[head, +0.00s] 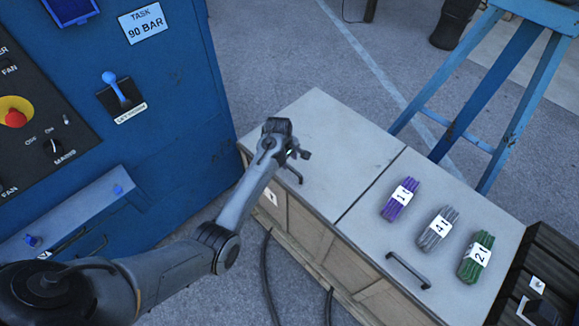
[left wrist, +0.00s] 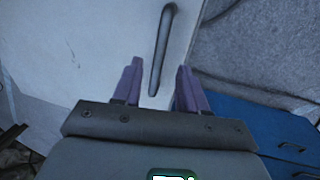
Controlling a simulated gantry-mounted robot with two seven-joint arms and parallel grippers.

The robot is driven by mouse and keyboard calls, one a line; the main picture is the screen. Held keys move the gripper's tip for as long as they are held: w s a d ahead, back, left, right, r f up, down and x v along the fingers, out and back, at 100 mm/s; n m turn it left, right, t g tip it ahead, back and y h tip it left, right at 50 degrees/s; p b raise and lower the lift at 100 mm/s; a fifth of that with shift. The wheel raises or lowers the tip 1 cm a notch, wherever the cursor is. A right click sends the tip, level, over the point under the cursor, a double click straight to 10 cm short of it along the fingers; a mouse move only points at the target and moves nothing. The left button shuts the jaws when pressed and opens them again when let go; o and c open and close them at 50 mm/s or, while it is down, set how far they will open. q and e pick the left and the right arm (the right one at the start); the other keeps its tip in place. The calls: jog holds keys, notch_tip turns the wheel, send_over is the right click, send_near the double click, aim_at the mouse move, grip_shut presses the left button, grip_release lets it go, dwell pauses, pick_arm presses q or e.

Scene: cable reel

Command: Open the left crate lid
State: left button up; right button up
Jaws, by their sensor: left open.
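The left crate lid (head: 335,135) is a flat pale grey panel lying closed on a wooden crate. Its dark bar handle (head: 294,174) sits near the front edge, partly hidden by my left gripper (head: 298,154). In the left wrist view, the handle (left wrist: 162,50) runs up the pale lid (left wrist: 80,50). The open left gripper (left wrist: 158,75) has its two purple fingers either side of the handle's lower end, with gaps on both sides. I cannot tell how far above the lid the fingertips are. My right gripper is not in view.
The right lid (head: 440,195) bears purple (head: 394,208), grey (head: 433,235) and green (head: 470,265) cable bundles, plus its own handle (head: 408,270). A blue control cabinet (head: 165,120) stands left of the crate. A blue stepladder (head: 475,100) stands behind. Dark cables (head: 266,275) hang in front.

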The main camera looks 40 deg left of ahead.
aim_at(290, 167)
pick_arm(q)
jog(key=shift+w+f+b, duration=0.25)
jog(key=shift+f+b, duration=0.05)
jog(key=shift+f, duration=0.9)
jog(key=shift+w+f+b, duration=0.25)
jog(key=shift+f, duration=0.95)
grip_shut()
